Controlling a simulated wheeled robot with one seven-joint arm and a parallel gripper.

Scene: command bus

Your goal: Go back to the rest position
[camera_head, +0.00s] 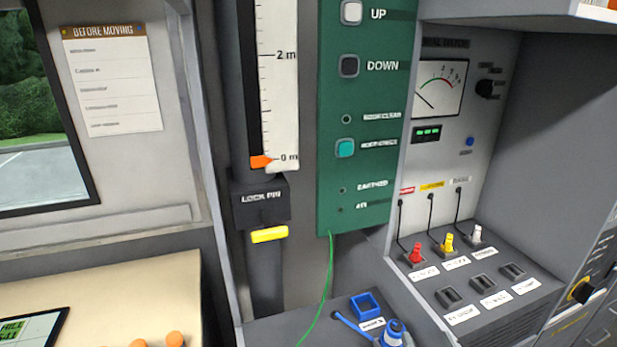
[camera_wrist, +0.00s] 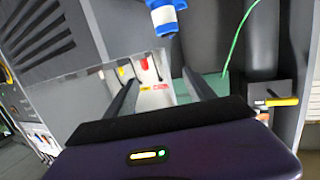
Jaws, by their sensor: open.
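My gripper (camera_wrist: 163,95) shows in the wrist view, its two dark fingers spread apart with nothing between them. Beyond the fingers are the small red and yellow plugs and labels of the grey console. My gripper does not show in the head view. A blue connector (camera_head: 392,332) lies on the low grey shelf in the head view, beside a blue square socket (camera_head: 366,305). The blue connector also shows at the top of the wrist view (camera_wrist: 166,17), apart from the fingers.
A green panel (camera_head: 366,170) with UP and DOWN buttons stands mid-view. Left of it is a mast with a scale and a yellow lock pin (camera_head: 269,235). A meter console (camera_head: 440,130) with red, yellow and white plugs is at right. A beige desk (camera_head: 100,300) is at lower left.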

